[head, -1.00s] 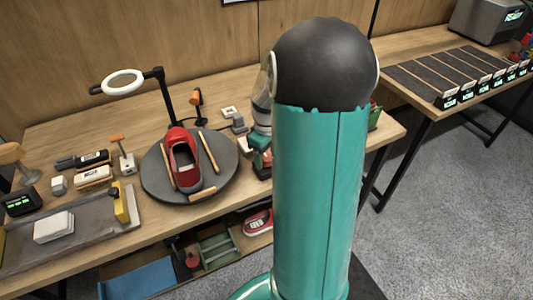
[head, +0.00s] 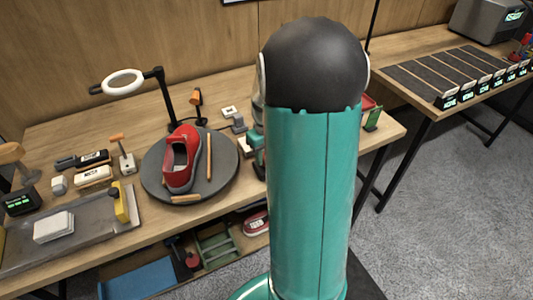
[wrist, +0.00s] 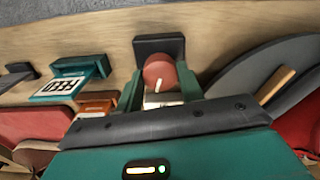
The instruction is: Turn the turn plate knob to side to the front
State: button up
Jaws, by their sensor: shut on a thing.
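The turn plate (head: 226,172) is a round dark grey disc on the workbench. A red sneaker (head: 181,170) and thin wooden bars rest on it. In the wrist view, the round red knob (wrist: 160,70) with a white mark sits against a black block (wrist: 172,44). The mark points down in that view, toward my palm. My gripper (wrist: 160,88) is shut on the knob, with one teal finger on each side. The turn plate's edge (wrist: 238,83) shows just right of it. In the head view my arm hides the knob and most of my gripper.
A ring lamp (head: 123,83) stands behind the plate. A grey tray (head: 100,232) and small tools lie to its left. A second table (head: 465,85) stands right.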

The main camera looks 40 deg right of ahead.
jog(key=m, duration=1.4)
dwell(0.4)
jog(key=o, duration=1)
notch_tip(320, 180, up, 14)
jog(key=shift+f, duration=0.1)
dwell(0.4)
